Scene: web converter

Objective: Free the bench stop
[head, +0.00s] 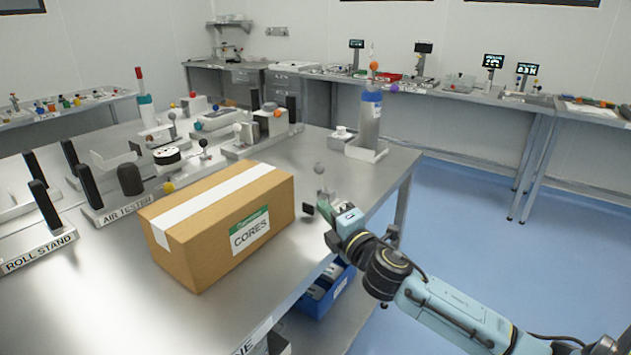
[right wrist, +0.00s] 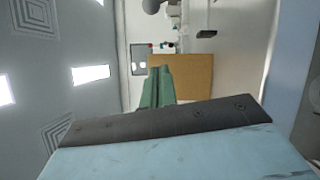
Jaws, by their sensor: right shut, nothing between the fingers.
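A small fitting with a grey ball knob (head: 319,169) on a short stem stands near the bench's right edge, beside the cardboard box; it may be the bench stop, but no label shows. A grey ball also shows at the top of the right wrist view (right wrist: 152,6). A small black pad (head: 307,208) is just left of my right gripper (head: 325,212); I cannot tell what it belongs to. My right gripper is at the bench's right edge, just below the knob in the picture. Its green fingers (right wrist: 157,88) are together and empty. My left gripper is out of view.
The cardboard box (head: 205,248) labelled CORES sits left of my right gripper. The steel bench (head: 90,290) carries the air tester (head: 122,205) and roll stand behind and left. A blue bin (head: 328,292) is below the edge. Blue floor (head: 460,240) is clear at right.

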